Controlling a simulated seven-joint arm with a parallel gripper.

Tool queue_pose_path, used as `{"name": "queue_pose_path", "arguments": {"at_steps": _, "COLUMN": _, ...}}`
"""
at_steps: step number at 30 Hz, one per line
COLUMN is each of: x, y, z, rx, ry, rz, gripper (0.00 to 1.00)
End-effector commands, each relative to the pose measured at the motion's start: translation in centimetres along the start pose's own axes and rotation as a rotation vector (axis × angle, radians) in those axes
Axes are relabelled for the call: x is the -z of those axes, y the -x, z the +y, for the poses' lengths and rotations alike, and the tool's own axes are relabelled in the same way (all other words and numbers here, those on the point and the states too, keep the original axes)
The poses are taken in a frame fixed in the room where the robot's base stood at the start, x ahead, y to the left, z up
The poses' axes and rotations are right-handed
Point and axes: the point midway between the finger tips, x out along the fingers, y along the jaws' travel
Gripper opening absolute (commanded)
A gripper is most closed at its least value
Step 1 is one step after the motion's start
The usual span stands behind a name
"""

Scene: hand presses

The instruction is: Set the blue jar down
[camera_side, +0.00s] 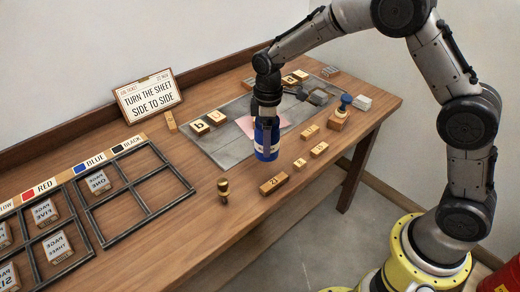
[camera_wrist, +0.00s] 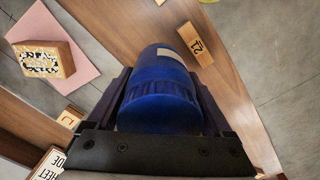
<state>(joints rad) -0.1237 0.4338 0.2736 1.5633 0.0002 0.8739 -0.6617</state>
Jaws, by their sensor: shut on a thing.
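The blue jar (camera_side: 266,145) has a pale label and hangs upright below my gripper (camera_side: 267,122) in the side view. It is at the front edge of the grey sheet (camera_side: 221,151); I cannot tell whether its base touches anything. In the wrist view the blue jar (camera_wrist: 160,88) lies between the two dark fingers of my gripper (camera_wrist: 162,98), which is shut on it. Its ribbed blue lid faces the camera. The jar hides part of the table beneath it.
A wooden block marked 21 (camera_side: 274,184) and a brass-topped stamp (camera_side: 223,190) stand near the table's front edge. A pink sheet (camera_wrist: 62,50) with a wooden stamp block (camera_wrist: 44,58) lies left in the wrist view. Black-framed trays (camera_side: 138,192) fill the left; bare wood lies between.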

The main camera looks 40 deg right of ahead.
Motion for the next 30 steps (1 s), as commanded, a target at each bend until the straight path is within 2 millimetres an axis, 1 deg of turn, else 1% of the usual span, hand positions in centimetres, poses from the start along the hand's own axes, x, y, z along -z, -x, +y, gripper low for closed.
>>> {"name": "queue_pose_path", "arguments": {"at_steps": 1, "x": 0.6, "y": -0.4, "z": 0.5, "rx": -0.005, "ry": 0.0, "rz": 0.006, "gripper": 0.0}}
{"name": "queue_pose_path", "arguments": {"at_steps": 6, "x": 1.6, "y": -1.7, "z": 1.2, "rx": -0.006, "ry": 0.0, "rz": 0.008, "gripper": 0.0}}
{"name": "queue_pose_path", "arguments": {"at_steps": 11, "x": 1.9, "y": -2.1, "z": 1.4, "rx": -0.007, "ry": 0.0, "rz": 0.009, "gripper": 0.0}}
{"name": "queue_pose_path", "arguments": {"at_steps": 14, "x": 2.2, "y": -2.8, "z": 1.7, "rx": -0.006, "ry": 0.0, "rz": 0.007, "gripper": 0.0}}
{"name": "queue_pose_path", "arguments": {"at_steps": 18, "x": 2.1, "y": -4.5, "z": 1.6, "rx": -0.004, "ry": 0.0, "rz": 0.005, "gripper": 0.0}}
{"name": "queue_pose_path", "arguments": {"at_steps": 21, "x": 2.2, "y": -5.5, "z": 1.7, "rx": -0.006, "ry": 0.0, "rz": 0.007, "gripper": 0.0}}
{"name": "queue_pose_path", "arguments": {"at_steps": 30, "x": 2.2, "y": -5.6, "z": 1.7, "rx": -0.007, "ry": 0.0, "rz": 0.008, "gripper": 0.0}}
